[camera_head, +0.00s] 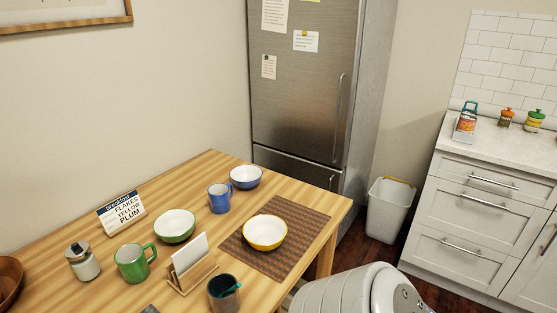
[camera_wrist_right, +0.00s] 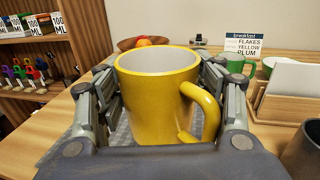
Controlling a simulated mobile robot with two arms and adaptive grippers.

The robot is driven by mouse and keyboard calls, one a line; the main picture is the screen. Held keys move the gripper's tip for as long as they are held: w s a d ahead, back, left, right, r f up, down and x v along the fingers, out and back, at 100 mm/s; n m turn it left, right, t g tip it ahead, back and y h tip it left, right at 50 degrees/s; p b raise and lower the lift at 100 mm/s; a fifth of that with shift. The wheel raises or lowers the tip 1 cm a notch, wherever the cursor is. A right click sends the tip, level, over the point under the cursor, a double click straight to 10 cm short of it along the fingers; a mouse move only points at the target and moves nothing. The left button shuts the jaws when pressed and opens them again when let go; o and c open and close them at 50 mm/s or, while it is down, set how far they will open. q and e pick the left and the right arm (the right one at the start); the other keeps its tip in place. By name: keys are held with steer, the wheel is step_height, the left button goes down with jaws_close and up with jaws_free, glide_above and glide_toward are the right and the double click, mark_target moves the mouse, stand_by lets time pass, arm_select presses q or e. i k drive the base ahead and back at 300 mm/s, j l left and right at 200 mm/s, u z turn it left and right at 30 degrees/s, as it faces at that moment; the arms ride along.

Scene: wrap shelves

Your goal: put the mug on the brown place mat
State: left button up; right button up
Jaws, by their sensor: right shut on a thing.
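A yellow mug (camera_wrist_right: 155,95) with a white inside is upright in the right wrist view, its handle to the right. My right gripper (camera_wrist_right: 160,110) is shut around the mug, with fingers on both sides of it. The brown place mat (camera_head: 306,222) lies at the right end of the wooden table in the head view. A yellow bowl (camera_head: 265,233) with a white inside stands on the mat. The head view shows neither the yellow mug nor my grippers. My left gripper is in neither view.
On the table (camera_head: 165,208) are a blue mug (camera_head: 219,199), a blue bowl (camera_head: 245,178), a green bowl (camera_head: 174,227), a green mug (camera_head: 131,263), a wooden holder (camera_head: 192,272), a dark cup (camera_head: 222,297) and a sign (camera_head: 122,213) reading "FLAKES YELLOW PLUM". The mat's right side is bare.

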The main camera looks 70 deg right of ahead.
mark_target(289, 211)
steer(key=l+z, duration=0.1)
steer(key=z, duration=0.7)
steer(key=l+z, duration=0.15)
steer(key=z, duration=0.7)
steer(key=l+z, duration=0.15)
steer(key=z, duration=0.25)
steer(key=i, duration=0.1)
steer(key=i+l+u, duration=0.15)
steer(key=u, duration=0.3)
steer(key=i+l+u, duration=0.1)
steer(key=l+u, duration=0.15)
steer(key=u, duration=0.2)
steer(key=i+j, duration=0.2)
steer(key=i, duration=0.3)
